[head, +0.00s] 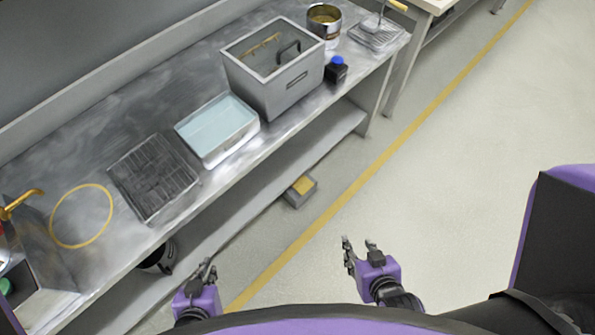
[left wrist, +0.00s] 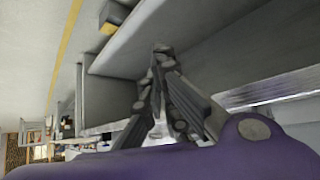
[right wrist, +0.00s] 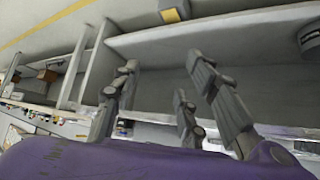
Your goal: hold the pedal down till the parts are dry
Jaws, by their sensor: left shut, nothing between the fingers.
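The pedal (head: 300,190) is a small grey box with a yellow top on the floor under the bench's front edge. It also shows at the top of the left wrist view (left wrist: 112,17) and of the right wrist view (right wrist: 171,11). My left gripper (head: 208,268) is shut and empty, low at the bottom left, apart from the pedal. My right gripper (head: 358,243) is open and empty to the right of the pedal, apart from it. Small parts seem to hang inside the grey lidless tank (head: 272,98) on the bench, but I cannot make them out clearly.
On the steel bench (head: 110,125) stand a water tray (head: 217,130), a wire rack (head: 153,178), a bottle with a blue cap (head: 337,70) and a metal can (head: 324,22). A yellow ring (head: 81,216) marks the bench. A lower shelf (head: 215,207) runs beneath. The floor on the right is clear.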

